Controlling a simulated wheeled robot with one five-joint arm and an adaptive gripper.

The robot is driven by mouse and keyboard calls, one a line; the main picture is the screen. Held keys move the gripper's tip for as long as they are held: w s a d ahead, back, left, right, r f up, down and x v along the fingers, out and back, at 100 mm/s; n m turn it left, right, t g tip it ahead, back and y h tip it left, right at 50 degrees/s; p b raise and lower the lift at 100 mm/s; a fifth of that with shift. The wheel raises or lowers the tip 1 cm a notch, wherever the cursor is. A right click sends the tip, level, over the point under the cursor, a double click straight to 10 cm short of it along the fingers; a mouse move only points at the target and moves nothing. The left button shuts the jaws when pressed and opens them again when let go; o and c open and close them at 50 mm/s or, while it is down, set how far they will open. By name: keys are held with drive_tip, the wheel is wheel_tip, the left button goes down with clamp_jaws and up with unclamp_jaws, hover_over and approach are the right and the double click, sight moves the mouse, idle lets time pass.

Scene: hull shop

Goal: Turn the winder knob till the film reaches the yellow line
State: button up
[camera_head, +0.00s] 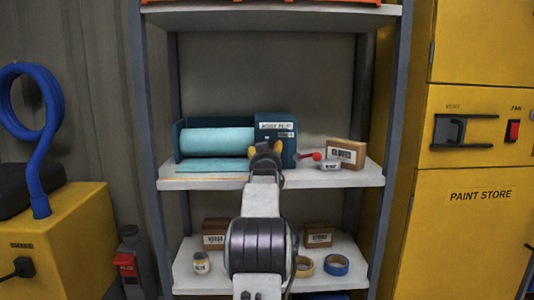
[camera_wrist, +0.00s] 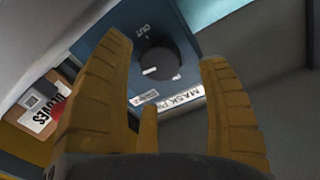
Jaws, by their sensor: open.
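The film winder (camera_head: 277,127) is a dark blue box on the middle shelf, with a light teal film roll (camera_head: 217,141) on its left. A flat piece of film (camera_head: 205,165) lies on the shelf in front of the roll. The yellow line (camera_head: 200,179) runs near the shelf's front edge, and a strip of pale shelf shows between film and line. The black winder knob (camera_wrist: 158,61) has a white mark and sits below the word OUT. My gripper (camera_head: 266,149) is open in front of the winder box. In the wrist view, its yellow fingers (camera_wrist: 165,52) flank the knob; contact cannot be told.
A gloves box (camera_head: 346,153), a small white-labelled box (camera_head: 330,165) and a red-ended item (camera_head: 311,156) stand right of the winder. The lower shelf holds boxes, a jar and tape rolls (camera_head: 336,265). Shelf posts (camera_head: 394,110) stand at both sides; a yellow paint cabinet (camera_head: 475,230) is at right.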

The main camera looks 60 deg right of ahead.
drive_tip(key=shift+p+x, duration=0.45)
drive_tip(key=shift+x, duration=1)
drive_tip(key=c, duration=1.2)
